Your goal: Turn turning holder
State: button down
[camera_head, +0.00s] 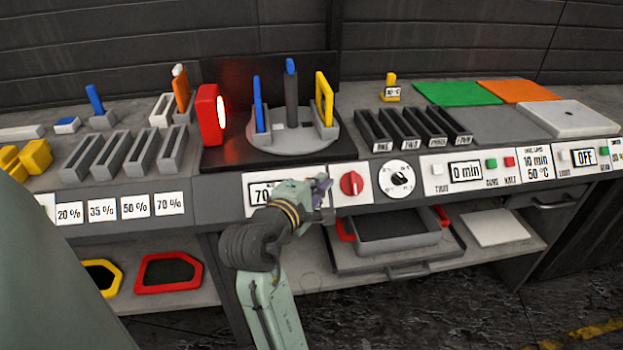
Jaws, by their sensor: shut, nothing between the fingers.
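The turning holder (295,139) is a round grey plate on a black base at the back centre of the bench. It carries a blue upright piece (259,104) at left, a dark post with a blue top (291,85) at the back and a yellow-framed piece (325,98) at right. My gripper (325,184) is shut and empty, in front of the bench's front panel and below the holder. It is just left of a red knob (351,184) and partly hides a label reading 70. I cannot tell whether it touches the panel.
A red block with a white face (210,115) stands left of the holder. Grey slotted racks (115,152) and black racks (413,130) flank it. A black-and-white dial (397,179) sits right of the red knob. A shelf below holds a grey tray (395,230).

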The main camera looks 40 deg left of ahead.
aim_at(291, 130)
jog(key=u, duration=1.25)
